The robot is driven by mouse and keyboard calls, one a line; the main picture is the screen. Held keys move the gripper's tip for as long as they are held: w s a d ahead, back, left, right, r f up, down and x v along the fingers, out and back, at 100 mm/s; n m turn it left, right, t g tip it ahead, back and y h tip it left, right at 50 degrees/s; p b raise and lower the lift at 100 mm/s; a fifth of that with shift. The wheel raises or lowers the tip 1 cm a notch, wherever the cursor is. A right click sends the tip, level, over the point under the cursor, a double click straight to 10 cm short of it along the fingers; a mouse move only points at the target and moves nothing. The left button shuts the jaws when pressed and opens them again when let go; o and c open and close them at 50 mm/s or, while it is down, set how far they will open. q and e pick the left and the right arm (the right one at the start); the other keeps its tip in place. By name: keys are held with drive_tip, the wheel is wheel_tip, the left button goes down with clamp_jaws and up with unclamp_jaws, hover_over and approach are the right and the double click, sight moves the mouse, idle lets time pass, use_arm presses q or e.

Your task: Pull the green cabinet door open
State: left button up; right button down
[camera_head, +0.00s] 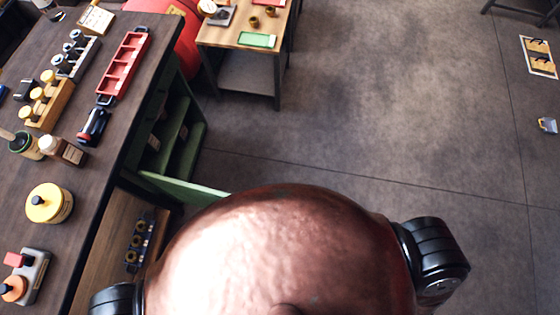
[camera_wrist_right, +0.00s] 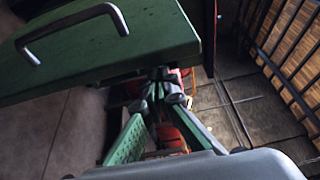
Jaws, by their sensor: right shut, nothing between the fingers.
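The green cabinet door (camera_head: 185,187) stands swung out from the workbench in the head view. My own body hides its outer end. In the right wrist view the green door (camera_wrist_right: 140,45) fills the upper left, with its bent metal handle (camera_wrist_right: 75,32) on the face. My right gripper (camera_wrist_right: 168,78) is shut and empty by the door's lower edge, away from the handle; I cannot tell whether it touches the door. My left gripper is in neither view.
The workbench (camera_head: 105,150) carries a red tray (camera_head: 124,65), a yellow tin (camera_head: 48,203) and several jars and parts. Brass parts in a blue holder (camera_head: 138,240) sit on the wooden shelf below. A small table (camera_head: 225,35) stands behind.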

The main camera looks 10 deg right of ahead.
drive_tip(key=v, duration=1.1)
drive_tip(key=shift+s+d, duration=0.25)
